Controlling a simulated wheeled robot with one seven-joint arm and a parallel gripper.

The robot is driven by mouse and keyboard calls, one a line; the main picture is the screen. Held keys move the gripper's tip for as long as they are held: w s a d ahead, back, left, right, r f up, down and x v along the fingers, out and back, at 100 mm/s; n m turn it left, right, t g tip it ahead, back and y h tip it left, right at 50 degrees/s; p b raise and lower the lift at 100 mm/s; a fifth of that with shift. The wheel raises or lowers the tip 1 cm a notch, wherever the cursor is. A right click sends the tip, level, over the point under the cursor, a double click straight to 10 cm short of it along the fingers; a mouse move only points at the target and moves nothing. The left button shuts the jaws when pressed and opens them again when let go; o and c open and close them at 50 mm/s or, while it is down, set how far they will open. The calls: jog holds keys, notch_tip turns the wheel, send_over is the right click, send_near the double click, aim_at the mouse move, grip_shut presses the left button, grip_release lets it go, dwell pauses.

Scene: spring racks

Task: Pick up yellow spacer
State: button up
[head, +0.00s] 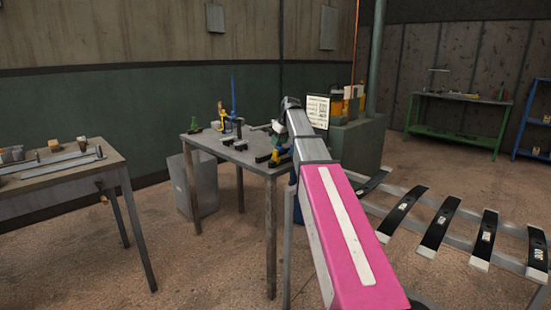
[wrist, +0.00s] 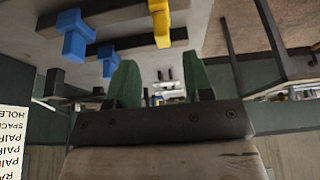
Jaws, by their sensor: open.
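A yellow spacer (wrist: 160,22) shows at the top of the wrist view, set against a dark bar. It lies beyond my fingertips and apart from them. My gripper (wrist: 160,82) has two green fingers spread wide, with nothing held between them. In the head view my arm reaches over the grey table (head: 232,150), and its end mostly hides the gripper. Yellow parts (head: 284,151) show near the table's right corner under the arm. I cannot tell whether they are the same spacer.
Blue T-shaped pieces (wrist: 74,36) are beside the spacer on dark bars. A printed sign (head: 317,111) stands behind the arm. Black leaf springs (head: 438,226) lie on a rack at right. A wooden-topped bench (head: 60,175) is at left. Floor shows between bench and table.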

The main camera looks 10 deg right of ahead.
aim_at(276, 151)
jog(key=shift+s+x, duration=0.1)
jog(key=shift+x, duration=1.35)
jog(key=shift+s+x, duration=0.15)
jog(key=shift+x, duration=1.3)
jog(key=shift+f, duration=0.1)
jog(key=c, duration=0.8)
